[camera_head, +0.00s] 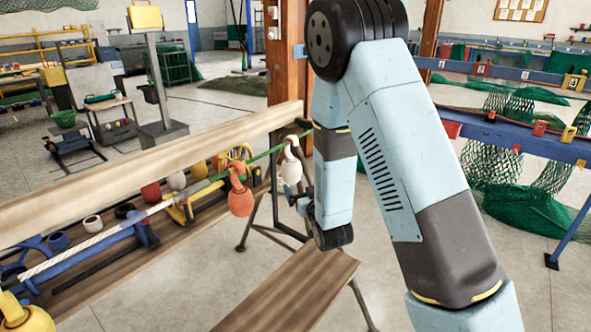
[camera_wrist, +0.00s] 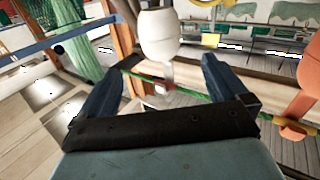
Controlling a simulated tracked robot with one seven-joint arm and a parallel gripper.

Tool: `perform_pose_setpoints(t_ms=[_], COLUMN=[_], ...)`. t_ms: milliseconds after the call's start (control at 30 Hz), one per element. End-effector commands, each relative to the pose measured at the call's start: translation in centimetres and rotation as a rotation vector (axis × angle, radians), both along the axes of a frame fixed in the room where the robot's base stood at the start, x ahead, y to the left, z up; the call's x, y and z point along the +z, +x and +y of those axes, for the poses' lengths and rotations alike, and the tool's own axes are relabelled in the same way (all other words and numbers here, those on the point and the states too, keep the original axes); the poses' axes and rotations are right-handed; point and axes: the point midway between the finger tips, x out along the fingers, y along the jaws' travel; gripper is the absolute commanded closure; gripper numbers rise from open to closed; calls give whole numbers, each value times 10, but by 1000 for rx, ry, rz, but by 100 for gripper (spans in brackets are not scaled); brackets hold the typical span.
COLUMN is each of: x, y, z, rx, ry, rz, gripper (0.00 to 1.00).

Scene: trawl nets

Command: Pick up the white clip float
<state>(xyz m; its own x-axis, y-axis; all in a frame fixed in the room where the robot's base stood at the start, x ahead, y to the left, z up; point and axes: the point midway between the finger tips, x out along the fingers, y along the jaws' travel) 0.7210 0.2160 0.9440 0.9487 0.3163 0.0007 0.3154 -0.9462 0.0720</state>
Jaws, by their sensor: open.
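The white clip float (camera_head: 291,172) hangs by its clip from a green rope (camera_head: 263,153) at the rope's right part, beside the wooden post. In the wrist view the white float (camera_wrist: 159,38) appears upside down, with its clip at the green rope (camera_wrist: 190,95). My gripper (camera_wrist: 164,66) is open, its two dark fingers spread to either side of the float's line in the picture. I cannot tell whether the float is within finger reach; no contact shows. In the head view my arm hides most of the gripper.
An orange clip float (camera_head: 240,198) hangs on the same rope just left of the white one; it also shows in the wrist view (camera_wrist: 299,104). A wooden bench (camera_head: 290,290) stands below. The wooden post (camera_head: 286,65) rises close by.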

Motion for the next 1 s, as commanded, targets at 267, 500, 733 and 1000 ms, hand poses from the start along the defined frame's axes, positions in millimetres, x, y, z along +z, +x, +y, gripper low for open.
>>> perform_pose_setpoints(t_ms=[267,500,733,1000], x=[0,-1,-3,-8], y=[45,71,84,117], z=[15,23,28,39], rx=[0,-1,-2,-2], ry=[0,0,0,0], rz=[-2,0,1,1], gripper=[0,0,0,0])
